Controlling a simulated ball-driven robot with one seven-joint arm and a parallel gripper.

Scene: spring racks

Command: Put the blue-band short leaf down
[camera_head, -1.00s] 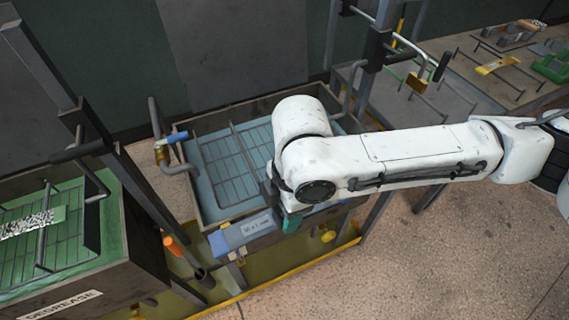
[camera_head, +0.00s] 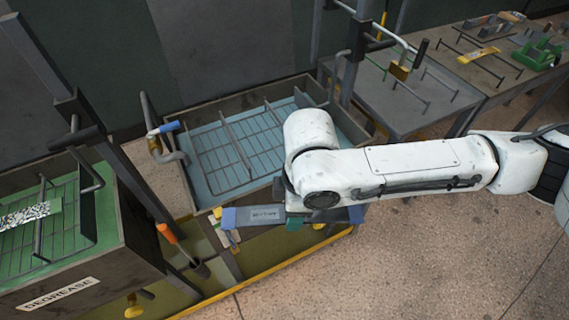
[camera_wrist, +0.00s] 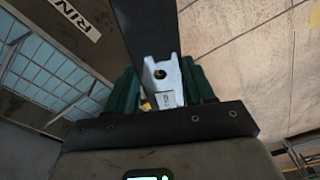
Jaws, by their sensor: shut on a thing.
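The blue-band short leaf (camera_head: 252,216) is a grey-blue flat bar with a small label and blue toward its ends. It is held roughly level across the front of the blue-water tank, and I cannot tell whether it touches the tank. My gripper (camera_head: 294,222) has green fingers shut on the leaf near its middle; the white arm hides part of it. In the wrist view my gripper (camera_wrist: 160,88) pinches a pale grey part with a hole, and a dark slab of the leaf (camera_wrist: 147,30) runs up from it.
The tank (camera_head: 196,186) holds blue water and a wire rack (camera_head: 235,150). A green degrease tank (camera_head: 135,235) stands left. An orange-handled tool (camera_head: 167,233) stands between them. A grey table (camera_head: 400,110) and a workbench with loose parts (camera_head: 478,90) are back right. Open floor lies in front.

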